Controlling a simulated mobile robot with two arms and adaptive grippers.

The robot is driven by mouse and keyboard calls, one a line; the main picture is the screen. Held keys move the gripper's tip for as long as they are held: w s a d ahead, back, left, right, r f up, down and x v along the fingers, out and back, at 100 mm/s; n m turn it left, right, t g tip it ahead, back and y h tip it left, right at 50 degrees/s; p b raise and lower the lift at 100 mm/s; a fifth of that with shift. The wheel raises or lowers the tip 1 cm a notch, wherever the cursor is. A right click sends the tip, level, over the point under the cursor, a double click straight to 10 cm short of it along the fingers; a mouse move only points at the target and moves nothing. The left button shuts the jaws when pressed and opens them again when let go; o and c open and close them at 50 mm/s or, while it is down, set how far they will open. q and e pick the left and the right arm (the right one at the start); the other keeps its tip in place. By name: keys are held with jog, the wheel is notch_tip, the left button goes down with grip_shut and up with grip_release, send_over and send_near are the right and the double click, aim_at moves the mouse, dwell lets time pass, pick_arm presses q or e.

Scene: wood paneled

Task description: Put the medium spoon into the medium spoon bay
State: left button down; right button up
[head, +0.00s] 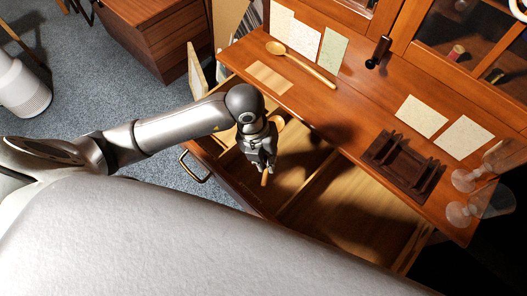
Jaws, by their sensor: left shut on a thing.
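My left gripper (263,164) is over the open wooden drawer (345,230), pointing down. It is shut on a wooden spoon (265,180), whose handle tip shows just below the fingers; a rounded light-wood part behind the wrist looks like its bowl. Dividers (308,187) split the drawer into bays; the left part is partly hidden by my arm and gripper. The spoon looks to be above the left or middle part; its height over the floor is unclear. Another wooden spoon (305,66) lies on the desk top. I cannot read which bay is the medium one.
The desk top holds paper sheets (421,116), a light wooden slat (269,77), a dark upright object (378,52), a dark brown rack (405,163) and clear glasses (466,210) at the right edge. The drawer's metal handle (195,168) sticks out at the front.

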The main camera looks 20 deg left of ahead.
pick_arm(q)
notch_tip(320, 180, down, 12)
jog(key=b, duration=0.9)
jog(key=shift+b, duration=0.35)
jog(key=c, duration=1.4)
grip_release()
jog(key=shift+r, duration=0.15)
jog(key=r, duration=0.3)
jog(key=a+r, duration=0.1)
jog(key=r, duration=0.3)
jog(key=a+r, duration=0.1)
jog(key=r, duration=0.3)
jog(key=shift+s+a+r, duration=0.15)
jog(key=shift+s+r, duration=0.1)
jog(key=shift+s, duration=0.1)
